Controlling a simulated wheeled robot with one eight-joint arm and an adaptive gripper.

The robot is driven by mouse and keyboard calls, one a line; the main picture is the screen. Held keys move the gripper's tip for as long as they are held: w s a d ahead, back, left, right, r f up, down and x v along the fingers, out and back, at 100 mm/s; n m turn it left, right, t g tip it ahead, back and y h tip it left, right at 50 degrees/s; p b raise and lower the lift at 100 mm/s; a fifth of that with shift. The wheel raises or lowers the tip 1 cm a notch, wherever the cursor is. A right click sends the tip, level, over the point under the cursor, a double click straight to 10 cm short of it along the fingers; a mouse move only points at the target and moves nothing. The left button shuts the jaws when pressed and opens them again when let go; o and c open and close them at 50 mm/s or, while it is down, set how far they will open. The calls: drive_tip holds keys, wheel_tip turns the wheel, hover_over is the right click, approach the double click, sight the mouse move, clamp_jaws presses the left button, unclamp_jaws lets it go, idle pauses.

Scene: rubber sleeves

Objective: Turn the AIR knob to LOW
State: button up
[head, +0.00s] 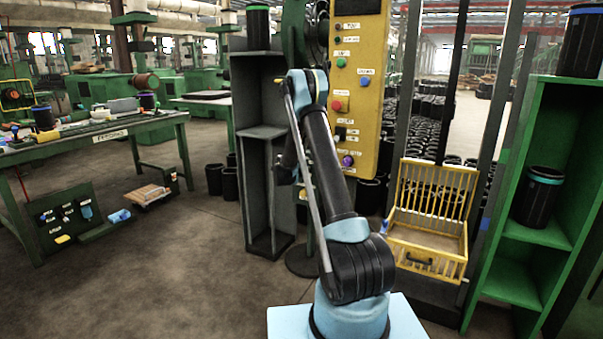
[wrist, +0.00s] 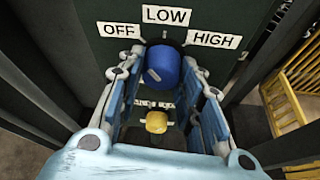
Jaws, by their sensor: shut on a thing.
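A blue knob (wrist: 162,65) sits on a dark green panel (wrist: 120,55) in the wrist view. Labels OFF (wrist: 122,31), LOW (wrist: 166,15) and HIGH (wrist: 214,40) fan out above it. My gripper (wrist: 163,85) has its two blue fingers on either side of the blue knob, shut on it. No AIR label is readable. In the head view my arm hides the gripper and this knob.
A yellow control panel (head: 358,110) with several buttons stands beside my arm. A yellow slatted basket (head: 430,262) is to its right, also showing in the wrist view (wrist: 297,85). A grey shelf (head: 262,130) stands left, a green shelf (head: 540,233) right.

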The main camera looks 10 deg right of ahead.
drive_tip(key=m+t+y, duration=0.1)
drive_tip(key=m, duration=0.1)
drive_tip(key=m+t+y, duration=0.1)
drive_tip(key=m, duration=0.1)
drive_tip(key=shift+s+d+m, duration=0.1)
drive_tip(key=shift+m, duration=0.3)
idle(0.4)
drive_tip(key=o, duration=1)
drive_tip(key=v, duration=1.2)
drive_tip(key=shift+f, duration=0.25)
drive_tip(key=shift+d, duration=0.15)
